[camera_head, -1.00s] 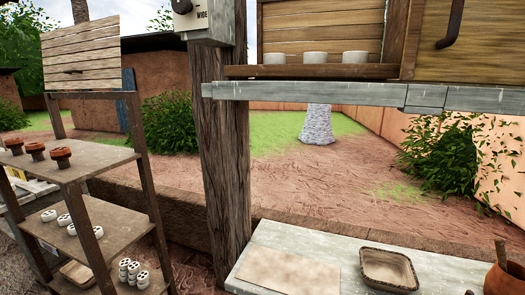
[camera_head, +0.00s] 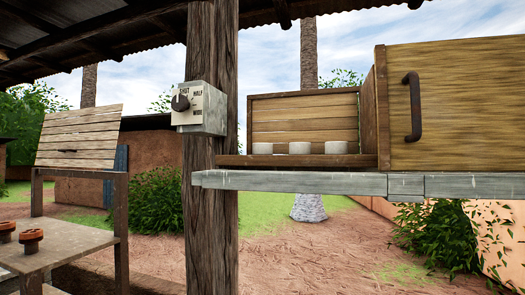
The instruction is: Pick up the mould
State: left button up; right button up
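No mould can be made out for certain in the head view now. The lower worktop, where a shallow rectangular dish stood earlier, is below the picture. Three pale round pieces (camera_head: 300,148) stand in a row in an open wooden box (camera_head: 305,108) on a grey shelf (camera_head: 300,182). Two reddish-brown pieces (camera_head: 31,239) sit on the wooden rack (camera_head: 75,236) at the lower left; one is partly cut off by the edge. Neither of my grippers shows.
A thick wooden post (camera_head: 212,240) stands left of centre and carries a dial box (camera_head: 203,108) marked SHUT, HALF and WIDE. A wooden panel with a dark handle (camera_head: 411,108) is at the upper right. Bare ground and bushes lie beyond.

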aim_at(258, 149)
jog(key=l+u, duration=0.25)
jog(key=l, duration=0.4)
jog(key=l+u, duration=0.3)
jog(key=l, duration=0.35)
jog(key=k, duration=0.05)
